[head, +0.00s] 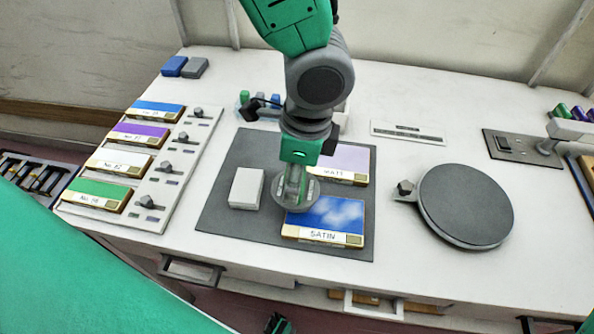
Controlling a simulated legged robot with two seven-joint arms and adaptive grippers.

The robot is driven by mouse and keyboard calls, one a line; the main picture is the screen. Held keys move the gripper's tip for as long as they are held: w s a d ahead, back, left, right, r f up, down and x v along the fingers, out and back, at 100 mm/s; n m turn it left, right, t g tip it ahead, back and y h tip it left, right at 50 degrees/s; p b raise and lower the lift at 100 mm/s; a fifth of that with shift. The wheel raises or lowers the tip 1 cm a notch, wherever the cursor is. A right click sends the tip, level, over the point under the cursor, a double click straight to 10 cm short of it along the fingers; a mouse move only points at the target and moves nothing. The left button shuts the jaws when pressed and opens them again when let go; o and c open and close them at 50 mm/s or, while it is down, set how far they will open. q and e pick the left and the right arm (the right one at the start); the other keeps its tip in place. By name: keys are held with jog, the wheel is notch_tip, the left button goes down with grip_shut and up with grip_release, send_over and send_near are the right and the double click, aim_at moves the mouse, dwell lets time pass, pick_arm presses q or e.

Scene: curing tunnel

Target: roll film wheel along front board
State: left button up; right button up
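The front board, labelled SATIN (335,222), has a cloudy blue face and lies at the front of a dark grey mat (222,215). A grey, round, wheel-like tool (283,204) stands over its upper left part. Whether it touches the board I cannot tell. The gripper on the arm from the top, apparently my right (296,178), is closed around the tool's clear upper part; its fingertips are partly hidden. Behind lies a lilac board labelled MATT (350,163), partly covered by that gripper. Apparently my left gripper (278,324) shows only partly at the bottom edge; its opening is unclear.
A white block (246,187) sits just left of the tool. A rack (150,216) with several coloured, labelled boards stands left. A round dark turntable (465,205) stands right, with clear white tabletop (400,165) before it. Drawers (372,304) show along the table's front.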

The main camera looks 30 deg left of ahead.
pick_arm(q)
jog(key=shift+d, duration=0.35)
jog(key=shift+a+f, duration=0.1)
jog(key=shift+a, duration=0.1)
dwell(0.4)
